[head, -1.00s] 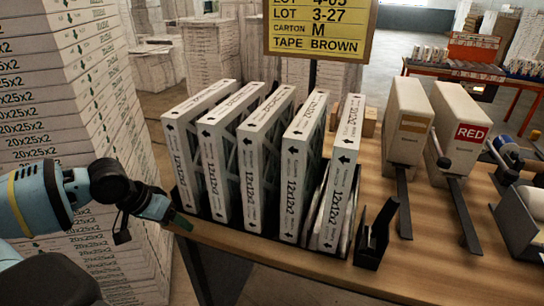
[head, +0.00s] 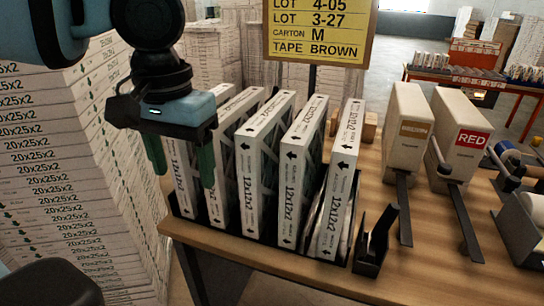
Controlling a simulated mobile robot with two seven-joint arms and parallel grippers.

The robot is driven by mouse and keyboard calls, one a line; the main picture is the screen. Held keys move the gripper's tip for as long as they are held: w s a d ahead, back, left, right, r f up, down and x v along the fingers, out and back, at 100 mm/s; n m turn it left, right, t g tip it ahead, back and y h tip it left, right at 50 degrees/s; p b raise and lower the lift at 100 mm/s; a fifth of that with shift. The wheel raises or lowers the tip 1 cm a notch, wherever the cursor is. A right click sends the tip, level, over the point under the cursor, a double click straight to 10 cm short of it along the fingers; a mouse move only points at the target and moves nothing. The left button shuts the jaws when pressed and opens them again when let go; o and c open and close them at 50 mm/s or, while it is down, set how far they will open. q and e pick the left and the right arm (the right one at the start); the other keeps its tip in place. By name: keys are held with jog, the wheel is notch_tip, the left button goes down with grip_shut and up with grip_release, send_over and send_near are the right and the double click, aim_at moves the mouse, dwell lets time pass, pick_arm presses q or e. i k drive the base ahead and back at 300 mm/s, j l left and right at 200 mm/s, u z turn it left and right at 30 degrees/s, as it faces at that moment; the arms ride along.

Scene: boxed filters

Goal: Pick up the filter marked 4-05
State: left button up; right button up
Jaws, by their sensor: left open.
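Several boxed filters stand upright in a dark rack (head: 270,239) on the wooden table. They have white frames with black arrows and print reading 12x12x2. The filters from left to right include the leftmost one (head: 182,180), the second (head: 222,180), the middle one (head: 247,175), the fourth (head: 290,190) and the rightmost (head: 338,190). No 4-05 mark is readable on any filter. A yellow sign (head: 320,30) lists 4-05 and 3-27. My left gripper (head: 180,170) is open, its green fingers pointing down in front of the two leftmost filters; contact cannot be told. My right gripper is not in view.
Tall stacks of white boxes (head: 70,180) stand at the left. Thin flat items lean beside the rightmost filter. A small black holder (head: 372,245), two carton-like dispensers (head: 408,130) and a tape roller (head: 525,215) occupy the right of the table.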

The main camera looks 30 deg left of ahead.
aim_at(257, 142)
jog(key=i, duration=0.9)
